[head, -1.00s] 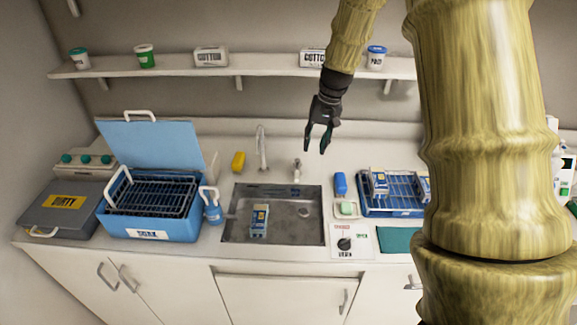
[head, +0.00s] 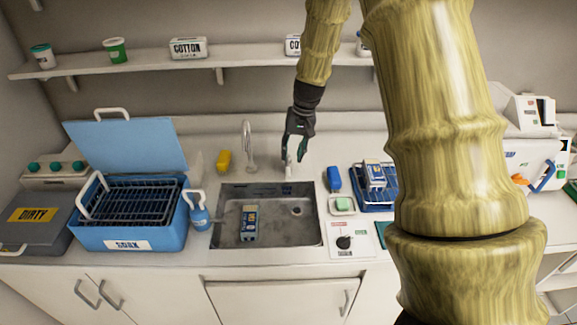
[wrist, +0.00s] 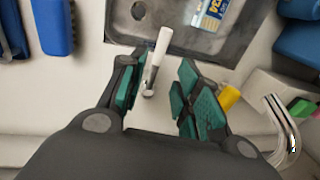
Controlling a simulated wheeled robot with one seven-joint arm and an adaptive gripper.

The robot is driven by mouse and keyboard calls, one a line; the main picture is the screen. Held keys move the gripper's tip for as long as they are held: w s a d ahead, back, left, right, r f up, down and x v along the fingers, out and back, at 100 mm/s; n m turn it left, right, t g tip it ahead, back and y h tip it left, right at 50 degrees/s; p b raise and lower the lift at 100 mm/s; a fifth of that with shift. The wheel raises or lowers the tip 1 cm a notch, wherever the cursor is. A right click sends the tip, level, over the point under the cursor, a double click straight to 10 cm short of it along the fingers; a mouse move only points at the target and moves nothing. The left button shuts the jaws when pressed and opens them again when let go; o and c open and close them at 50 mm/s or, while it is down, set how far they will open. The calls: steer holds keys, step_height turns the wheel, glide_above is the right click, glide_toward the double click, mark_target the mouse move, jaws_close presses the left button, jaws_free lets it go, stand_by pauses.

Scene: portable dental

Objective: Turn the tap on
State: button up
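The tap's curved chrome spout (head: 249,150) stands behind the sink (head: 228,250). Its separate short lever (head: 288,171), with a white handle, stands to the right of the spout. My gripper (head: 294,156) is directly above the lever, pointing down, with its fingers apart. In the wrist view the white lever handle (wrist: 159,50) and its chrome base show in the gap between the open fingers (wrist: 158,85). The left finger is close to the lever; I cannot tell whether it touches. The spout (wrist: 287,125) shows at the lower right there.
A yellow block (head: 224,161) lies left of the spout. A blue item (head: 333,179) and a soap dish (head: 342,206) are right of the sink. A blue-and-white pack (head: 249,223) lies in the sink. A blue soak box (head: 140,230) stands left.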

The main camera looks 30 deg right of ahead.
mark_target(288, 169)
steer(key=shift+w+a+f+p, duration=0.15)
steer(key=shift+f+p, duration=0.2)
steer(key=shift+f, duration=0.8)
steer(key=shift+w+a+f+p, duration=0.1)
steer(key=shift+a+f+p, duration=0.15)
steer(key=shift+f, duration=0.95)
steer(key=shift+w+a+f+p, duration=0.1)
steer(key=shift+f+p, duration=0.3)
steer(key=shift+f, duration=0.75)
jaws_close()
